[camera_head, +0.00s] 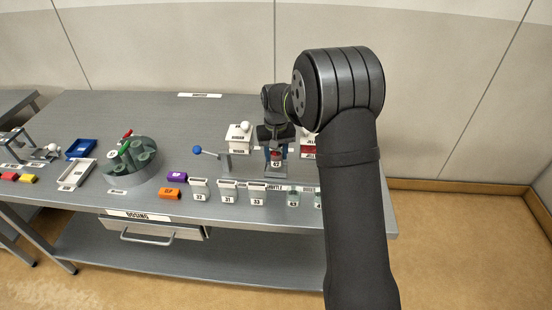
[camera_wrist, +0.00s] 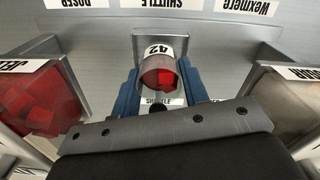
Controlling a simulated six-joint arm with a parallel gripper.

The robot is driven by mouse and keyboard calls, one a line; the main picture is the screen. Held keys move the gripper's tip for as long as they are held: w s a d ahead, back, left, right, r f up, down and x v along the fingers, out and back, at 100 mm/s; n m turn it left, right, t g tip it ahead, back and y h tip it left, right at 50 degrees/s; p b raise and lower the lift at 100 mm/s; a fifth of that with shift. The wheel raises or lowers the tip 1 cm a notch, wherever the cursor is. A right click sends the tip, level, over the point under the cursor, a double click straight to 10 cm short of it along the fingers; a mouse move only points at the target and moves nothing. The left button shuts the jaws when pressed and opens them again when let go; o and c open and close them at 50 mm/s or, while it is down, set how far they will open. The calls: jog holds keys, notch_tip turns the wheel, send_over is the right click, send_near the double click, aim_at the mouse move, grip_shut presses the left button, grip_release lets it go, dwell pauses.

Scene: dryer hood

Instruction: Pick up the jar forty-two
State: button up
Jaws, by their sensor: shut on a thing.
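The jar forty-two (camera_wrist: 160,76) is a small clear jar with red contents and a white label reading 42. In the head view the jar (camera_head: 276,162) is at the shuttle station, toward the back right of the bench. My gripper (camera_wrist: 158,84) has its two blue fingers on either side of the jar and is shut on it. In the head view my gripper (camera_head: 277,152) comes down over the jar from behind. I cannot tell whether the jar rests on the grey station or is just clear of it.
In the wrist view, a container with red contents (camera_wrist: 42,100) stands left and a pale-filled one (camera_wrist: 288,105) right. Jars 32 (camera_head: 199,190), 31 (camera_head: 228,191), 33 (camera_head: 257,194) and 43 (camera_head: 293,197) line the front edge. A blue-knobbed lever (camera_head: 197,150) stands left of the station.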

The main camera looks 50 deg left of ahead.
notch_tip(320, 180, up, 15)
jog(key=w+d+r+m, duration=0.1)
jog(key=w+d+r, duration=0.2)
jog(key=w+d, duration=0.45)
jog(key=w+d+f, duration=0.1)
jog(key=d+f, duration=0.3)
jog(key=d, duration=0.5)
jog(key=d+f, duration=0.3)
jog(key=d, duration=0.7)
jog(key=w+d+f, duration=0.1)
jog(key=d+f, duration=0.3)
jog(key=d, duration=0.5)
jog(key=a+f, duration=0.2)
jog(key=a, duration=0.1)
jog(key=s+a+f, duration=0.1)
jog(key=a+f, duration=0.1)
jog(key=a, duration=0.2)
jog(key=s+a+f, duration=0.1)
jog(key=a+f, duration=0.2)
jog(key=a, duration=0.1)
jog(key=shift+s, duration=0.1)
jog(key=shift+a+f, duration=0.1)
jog(key=shift+f, duration=1.95)
jog(key=shift+f, duration=0.15)
